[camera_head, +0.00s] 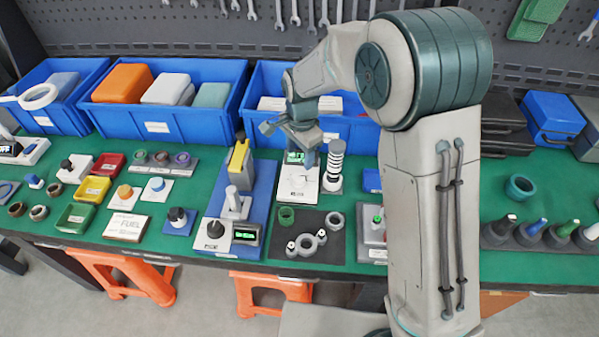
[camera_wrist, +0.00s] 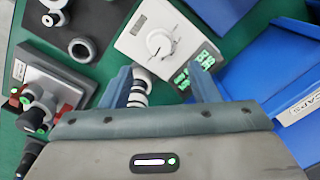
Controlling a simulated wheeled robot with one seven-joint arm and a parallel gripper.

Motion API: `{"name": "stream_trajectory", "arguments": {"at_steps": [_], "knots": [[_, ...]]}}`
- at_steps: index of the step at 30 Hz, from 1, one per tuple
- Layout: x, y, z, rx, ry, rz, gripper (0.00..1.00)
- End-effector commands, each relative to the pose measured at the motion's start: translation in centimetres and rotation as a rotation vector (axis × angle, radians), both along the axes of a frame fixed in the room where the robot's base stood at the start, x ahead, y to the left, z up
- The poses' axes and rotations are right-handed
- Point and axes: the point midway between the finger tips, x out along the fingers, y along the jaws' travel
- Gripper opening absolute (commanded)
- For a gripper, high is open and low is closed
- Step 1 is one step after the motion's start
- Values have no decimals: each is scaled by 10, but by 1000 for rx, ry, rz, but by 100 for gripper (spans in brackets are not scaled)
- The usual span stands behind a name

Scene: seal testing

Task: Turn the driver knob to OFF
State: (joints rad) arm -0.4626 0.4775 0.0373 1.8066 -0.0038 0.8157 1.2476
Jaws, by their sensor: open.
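A white box with a round white knob (camera_wrist: 160,43) and a lit green display (camera_wrist: 192,70) lies ahead of my gripper (camera_wrist: 160,75) in the wrist view. The knob has a dark pointer mark; the display text is too unclear to read. In the head view this white box (camera_head: 298,187) stands on the green bench, with my gripper (camera_head: 303,153) above its far end. My gripper is open, its two blue-grey fingers apart with nothing held. The knob is beyond the fingertips, not between them. Whether this is the driver knob I cannot tell from a label.
A black-and-white ringed post (camera_head: 335,165) stands close to the box's right side. Blue bins (camera_head: 160,124) line the back. Left is a blue base (camera_head: 263,190) with a black knob (camera_head: 215,229) and green display (camera_head: 246,234). A dark mat (camera_head: 330,250) with rings lies in front.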

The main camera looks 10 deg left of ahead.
Motion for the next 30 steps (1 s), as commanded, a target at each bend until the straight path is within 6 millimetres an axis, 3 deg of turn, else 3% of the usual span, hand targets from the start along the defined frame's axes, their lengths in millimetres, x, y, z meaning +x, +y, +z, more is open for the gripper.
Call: {"name": "stream_trajectory", "arguments": {"at_steps": [6,12,18,26,30], "knots": [[0,1,-48,-2,6,0,55],[2,2,-77,-1,2,1,55],[2,3,-89,0,0,2,55],[2,3,-90,1,-1,1,55],[2,3,-90,1,-1,1,22]]}}
